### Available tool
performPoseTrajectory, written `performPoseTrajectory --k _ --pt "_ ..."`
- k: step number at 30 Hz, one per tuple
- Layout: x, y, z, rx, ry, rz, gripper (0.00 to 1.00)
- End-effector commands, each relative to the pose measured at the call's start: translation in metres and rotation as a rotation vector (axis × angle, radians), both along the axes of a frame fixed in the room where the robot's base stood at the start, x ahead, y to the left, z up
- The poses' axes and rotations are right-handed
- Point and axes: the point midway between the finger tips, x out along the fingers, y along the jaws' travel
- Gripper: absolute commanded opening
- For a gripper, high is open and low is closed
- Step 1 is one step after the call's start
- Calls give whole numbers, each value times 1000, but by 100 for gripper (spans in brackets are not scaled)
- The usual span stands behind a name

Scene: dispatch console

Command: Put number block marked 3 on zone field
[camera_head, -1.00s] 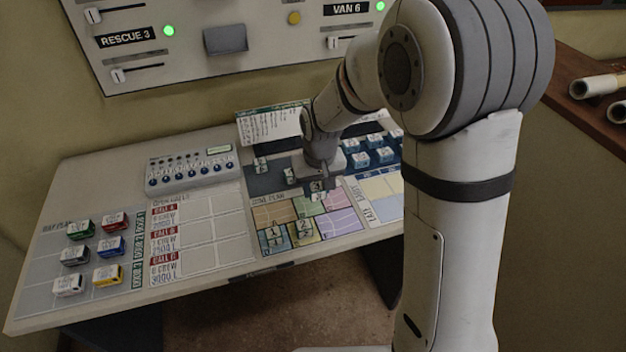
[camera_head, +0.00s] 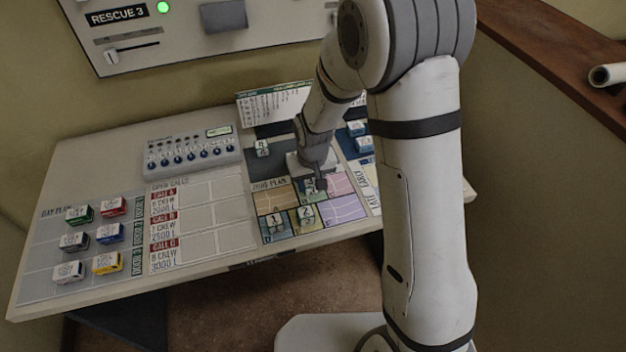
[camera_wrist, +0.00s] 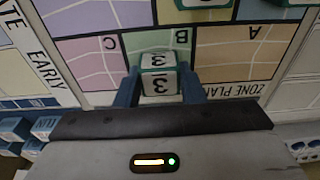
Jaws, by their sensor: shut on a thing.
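The number block marked 3 (camera_wrist: 158,82) is pale with green edges and sits between my gripper's fingers (camera_wrist: 160,88) in the wrist view. My gripper (camera_head: 317,186) is shut on it in the head view, over the green field at the top middle of the zone plan. The zone plan (camera_head: 268,197) has several coloured fields. In the wrist view, field A (camera_wrist: 235,52) is orange on the right and field C (camera_wrist: 90,62) is pink on the left. I cannot tell if the block touches the board.
Blocks marked 1 (camera_head: 274,221) and 2 (camera_head: 306,215) stand on the lower zone plan fields. Another number block (camera_head: 262,148) stands on the dark strip behind. Coloured blocks (camera_head: 108,233) stand at the left. A knob panel (camera_head: 192,152) is at the back. My arm hides the right side.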

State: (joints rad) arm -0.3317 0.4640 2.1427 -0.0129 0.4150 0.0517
Motion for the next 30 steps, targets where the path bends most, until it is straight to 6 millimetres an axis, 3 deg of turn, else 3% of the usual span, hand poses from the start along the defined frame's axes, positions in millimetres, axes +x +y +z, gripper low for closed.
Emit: performPoseTrajectory --k 11,12,19,30 --pt "0 -1 -6 0 -1 -1 14" --pt "0 -1 -4 0 -1 -1 39" --pt "0 -1 -4 1 -1 -2 57" --pt "1 -1 4 1 -3 -2 57"
